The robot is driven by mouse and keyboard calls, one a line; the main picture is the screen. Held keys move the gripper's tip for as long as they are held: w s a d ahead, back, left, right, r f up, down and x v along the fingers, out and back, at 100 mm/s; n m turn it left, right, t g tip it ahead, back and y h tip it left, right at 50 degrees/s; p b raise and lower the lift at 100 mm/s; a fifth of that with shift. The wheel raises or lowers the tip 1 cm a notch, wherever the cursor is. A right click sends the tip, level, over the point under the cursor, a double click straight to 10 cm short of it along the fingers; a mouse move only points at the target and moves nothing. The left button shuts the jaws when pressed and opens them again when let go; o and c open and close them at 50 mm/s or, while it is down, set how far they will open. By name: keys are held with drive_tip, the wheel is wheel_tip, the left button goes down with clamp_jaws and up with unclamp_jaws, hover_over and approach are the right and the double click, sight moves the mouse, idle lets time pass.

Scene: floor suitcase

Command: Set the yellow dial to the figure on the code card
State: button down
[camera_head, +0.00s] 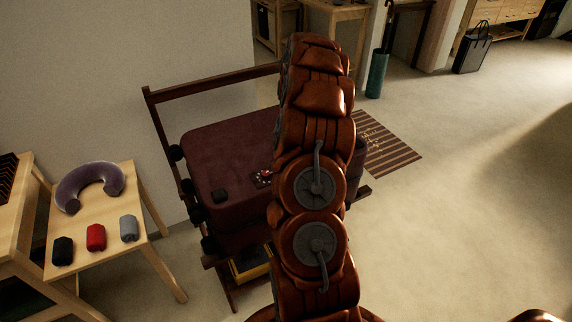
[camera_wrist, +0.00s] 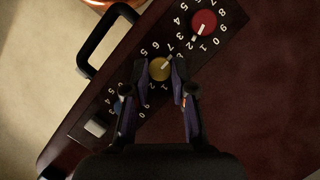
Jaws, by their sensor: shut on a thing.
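The yellow dial (camera_wrist: 160,70) sits between a red dial (camera_wrist: 204,22) and a partly hidden blue dial (camera_wrist: 117,107) on a dark strip on the suitcase. My gripper (camera_wrist: 159,67) is shut on the yellow dial, one finger on each side. The yellow dial's white mark points up and right, near the 7, but the exact figure is hard to read. Some of its figures are hidden by my fingers. In the head view the maroon suitcase (camera_head: 225,150) lies on a dark wooden rack, and my arm hides part of it. I cannot make out the code card.
At left in the head view, a wooden table (camera_head: 100,250) holds a neck pillow (camera_head: 72,190) and black, red and grey rolls. Floor (camera_head: 450,200) to the right is clear.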

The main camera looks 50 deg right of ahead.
drive_tip(key=shift+w+a+n+g+h+b, duration=0.1)
drive_tip(key=shift+n+g+h+b, duration=0.4)
drive_tip(key=shift+n, duration=1.2)
drive_tip(key=c, duration=1)
unclamp_jaws()
drive_tip(key=shift+o, duration=0.2)
drive_tip(key=shift+v, duration=3.7)
drive_tip(key=shift+w, duration=0.1)
